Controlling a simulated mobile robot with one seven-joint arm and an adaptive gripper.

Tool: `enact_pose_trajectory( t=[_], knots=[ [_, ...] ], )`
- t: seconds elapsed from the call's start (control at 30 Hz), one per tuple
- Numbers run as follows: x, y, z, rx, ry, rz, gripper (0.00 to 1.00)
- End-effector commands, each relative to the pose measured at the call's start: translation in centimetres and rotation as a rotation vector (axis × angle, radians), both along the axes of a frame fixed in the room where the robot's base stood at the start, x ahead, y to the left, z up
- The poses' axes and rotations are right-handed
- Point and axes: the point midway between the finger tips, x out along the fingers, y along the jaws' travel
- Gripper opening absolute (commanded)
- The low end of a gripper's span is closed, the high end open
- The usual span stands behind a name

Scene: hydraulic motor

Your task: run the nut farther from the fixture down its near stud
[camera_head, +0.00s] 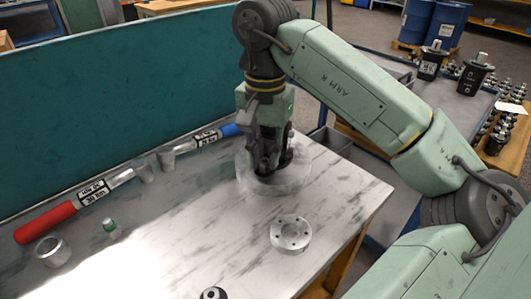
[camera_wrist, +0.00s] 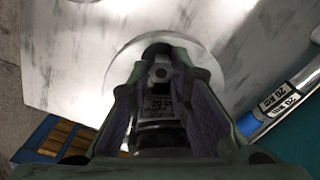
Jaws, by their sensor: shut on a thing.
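My gripper (camera_head: 268,165) points down over a pale round base (camera_head: 300,181) near the table's back right edge. In the wrist view its two fingers (camera_wrist: 160,75) are shut on a dark labelled part (camera_wrist: 158,108), with a small grey end piece between the fingertips. The round base (camera_wrist: 110,75) lies beyond the fingertips in that view. In the head view the gripper hides most of the held part. I cannot make out a nut, a stud or any thread in either view.
A grey flange ring (camera_head: 290,233) with holes lies in front of the gripper. A red-handled wrench (camera_head: 75,208) and a blue-handled one (camera_head: 205,138) lie along the teal panel. A metal cup (camera_head: 52,250) and a green-topped piece (camera_head: 112,228) stand left. The middle table is clear.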

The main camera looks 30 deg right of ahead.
Motion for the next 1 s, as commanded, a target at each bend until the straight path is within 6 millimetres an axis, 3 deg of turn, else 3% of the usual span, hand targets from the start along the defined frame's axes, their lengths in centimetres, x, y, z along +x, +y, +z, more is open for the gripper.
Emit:
enact_pose_trajectory(
  t=[0.3, 0.53, 0.57, 0.7, 1.0],
  knots=[
    [0.08, 0.2, -0.13, 0.003, -0.003, -0.349, 0.0],
    [0.1, 0.23, -0.06, 0.004, -0.003, -0.369, 0.0],
    [0.1, 0.23, -0.06, 0.004, -0.003, -0.369, 0.19],
    [0.08, 0.2, -0.06, 0.003, -0.003, -0.368, 0.28],
    [0.03, 0.07, -0.1, 0.002, -0.001, -0.369, 0.28]
  ],
)
